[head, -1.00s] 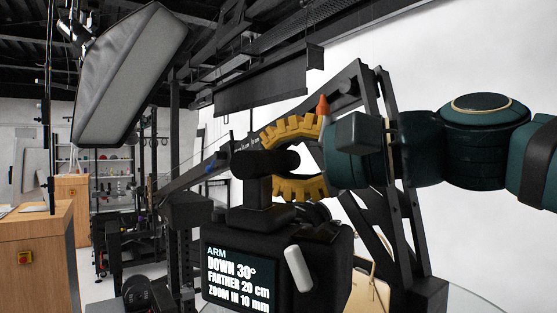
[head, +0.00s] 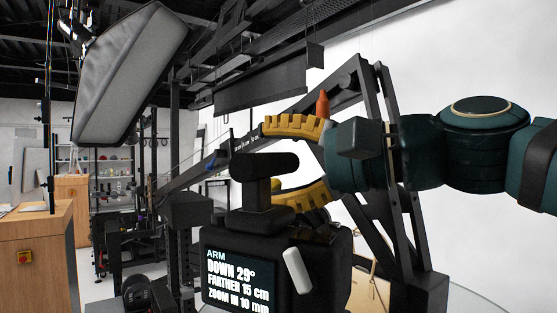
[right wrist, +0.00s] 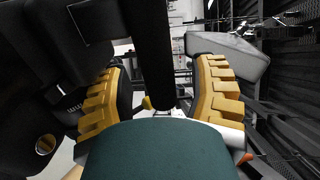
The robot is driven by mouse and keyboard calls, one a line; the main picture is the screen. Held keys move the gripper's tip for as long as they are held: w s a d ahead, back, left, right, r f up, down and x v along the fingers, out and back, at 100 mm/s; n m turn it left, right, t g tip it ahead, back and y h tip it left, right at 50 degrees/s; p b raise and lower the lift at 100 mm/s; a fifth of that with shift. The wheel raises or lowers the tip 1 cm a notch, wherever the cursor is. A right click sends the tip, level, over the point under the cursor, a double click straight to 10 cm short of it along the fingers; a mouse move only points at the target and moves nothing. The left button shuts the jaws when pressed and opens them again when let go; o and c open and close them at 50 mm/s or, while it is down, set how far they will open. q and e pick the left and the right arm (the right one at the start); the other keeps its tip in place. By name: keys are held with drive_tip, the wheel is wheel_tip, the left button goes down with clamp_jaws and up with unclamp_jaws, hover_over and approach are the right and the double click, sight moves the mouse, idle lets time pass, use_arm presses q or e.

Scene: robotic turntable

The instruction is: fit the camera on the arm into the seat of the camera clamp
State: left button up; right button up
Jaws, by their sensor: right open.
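A black box-shaped unit (head: 335,262), which looks like the camera, stands in the lower middle of the head view. A black T-shaped handle (head: 262,166) rises from its top. Its lit screen (head: 237,280) reads "ARM DOWN 29°, FARTHER 15 cm, ZOOM IN 10 mm". My right gripper (head: 270,160) comes in from the right, its yellow fingers spread above and below the handle bar. In the right wrist view a black bar (right wrist: 150,45) lies between the open fingers (right wrist: 160,98), with gaps on both sides. I cannot make out the clamp seat. My left gripper is out of view.
A dark slanted arm frame (head: 375,190) stands behind and right of the unit. A grey softbox (head: 130,75) hangs at upper left. A wooden cabinet (head: 45,260) stands at lower left. The white backdrop (head: 470,60) at right is clear.

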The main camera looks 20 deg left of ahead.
drive_tip(key=s+d+r, duration=0.1)
drive_tip(key=d, duration=1)
drive_tip(key=shift+s+d+r, duration=0.3)
drive_tip(key=shift+s+d, duration=0.1)
